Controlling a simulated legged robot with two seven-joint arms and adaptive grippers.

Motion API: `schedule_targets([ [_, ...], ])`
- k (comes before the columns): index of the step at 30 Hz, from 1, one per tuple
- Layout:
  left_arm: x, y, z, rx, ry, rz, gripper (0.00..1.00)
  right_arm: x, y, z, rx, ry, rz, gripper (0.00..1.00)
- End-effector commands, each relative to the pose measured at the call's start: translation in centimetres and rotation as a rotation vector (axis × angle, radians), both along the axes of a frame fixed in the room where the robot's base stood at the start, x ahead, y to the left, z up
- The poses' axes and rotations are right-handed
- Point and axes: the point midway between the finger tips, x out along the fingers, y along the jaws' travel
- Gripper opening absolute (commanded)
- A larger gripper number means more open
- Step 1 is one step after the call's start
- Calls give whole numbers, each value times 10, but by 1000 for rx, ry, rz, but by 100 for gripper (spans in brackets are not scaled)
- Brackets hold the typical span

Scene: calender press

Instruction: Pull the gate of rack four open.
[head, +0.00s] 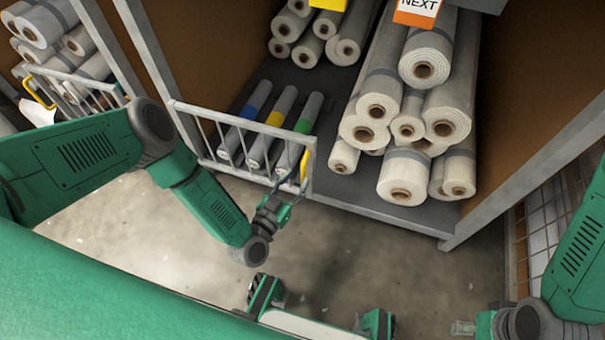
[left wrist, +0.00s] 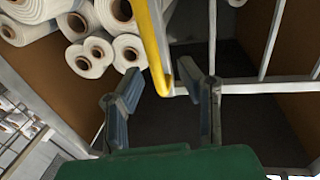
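A pale barred gate (head: 232,148) stands across the left part of the middle rack's front, in line with the rack's front edge, so it looks closed. Its yellow upright handle (head: 305,165) is at the gate's right end; it also shows in the left wrist view (left wrist: 152,40). My left gripper (head: 284,197) is just in front of the handle. In the left wrist view its two fingers (left wrist: 161,80) are apart, with the handle's lower end between or just beyond their tips; contact cannot be told. My right gripper (head: 463,328) is low at right, small and partly cut off. No rack number is readable.
Behind the gate lie several grey rolls with coloured bands (head: 262,132). Large white rolls (head: 402,183) are stacked to the right under an orange NEXT sign (head: 416,12). Another gated rack (head: 75,90) is at far left. Concrete floor (head: 340,250) before the gate is clear.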

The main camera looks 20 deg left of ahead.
Motion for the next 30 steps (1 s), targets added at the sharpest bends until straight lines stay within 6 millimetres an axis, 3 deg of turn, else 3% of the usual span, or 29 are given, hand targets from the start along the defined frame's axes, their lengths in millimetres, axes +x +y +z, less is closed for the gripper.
schedule_targets([
  [6, 27, -8, 0, 2, -1, 0, 32, 0, 0, -12, 0, 0, 0, 40],
  [17, 33, -8, 1, -1, 0, 0, 32, 0, 0, -13, 0, 0, -1, 40],
  [18, 33, -8, 1, -1, 0, 0, 29, 0, 0, -13, 0, 0, -1, 40],
  [21, 33, -8, 1, 0, 0, 0, 0, 0, 0, -13, 0, 0, 0, 40],
  [30, 30, -7, 1, 2, 0, -5, 0, 0, 0, -11, 0, 0, 0, 40],
])
